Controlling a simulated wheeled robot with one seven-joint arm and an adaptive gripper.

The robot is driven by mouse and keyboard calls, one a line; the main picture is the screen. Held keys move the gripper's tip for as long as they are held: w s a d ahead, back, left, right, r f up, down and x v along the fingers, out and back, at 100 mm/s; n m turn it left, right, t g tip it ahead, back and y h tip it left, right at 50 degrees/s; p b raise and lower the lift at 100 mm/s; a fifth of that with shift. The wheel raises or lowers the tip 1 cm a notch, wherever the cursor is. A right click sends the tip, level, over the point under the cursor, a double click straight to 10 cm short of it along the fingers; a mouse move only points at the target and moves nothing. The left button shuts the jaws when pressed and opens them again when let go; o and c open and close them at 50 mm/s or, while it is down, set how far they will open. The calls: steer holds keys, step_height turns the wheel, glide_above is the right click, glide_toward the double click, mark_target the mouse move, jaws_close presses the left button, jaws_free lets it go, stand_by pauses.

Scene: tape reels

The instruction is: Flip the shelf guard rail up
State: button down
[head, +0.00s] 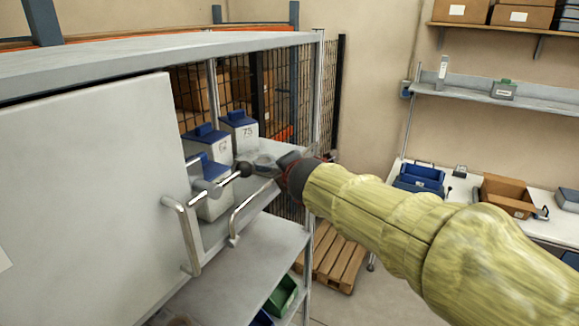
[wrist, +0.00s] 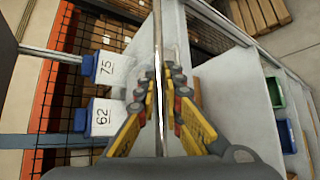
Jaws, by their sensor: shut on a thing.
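The guard rail (head: 250,209) is a thin silver bar at the front edge of the upper shelf, bent at its near end. In the wrist view the rail (wrist: 157,45) runs lengthwise down the middle, between the yellow fingers. My gripper (wrist: 160,97) is shut on the rail, with red and dark pads on either side of it. In the head view my gripper (head: 266,163) is at the rail's far part, reaching in from the right; its fingers are small and partly hidden there. The shelf (head: 262,201) holds white boxes behind the rail.
White boxes with blue lids (head: 240,132) stand on the shelf. A large grey door (head: 90,190) with a handle (head: 183,237) fills the left. Green (head: 281,295) and blue bins sit lower down. A pallet (head: 335,255) lies on the floor; a workbench stands at right.

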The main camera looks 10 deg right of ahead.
steer(key=c, duration=1.9)
jaws_free()
steer(key=shift+a, duration=0.1)
steer(key=v, duration=1.1)
steer(key=shift+s, duration=0.4)
steer(key=shift+r, duration=0.1)
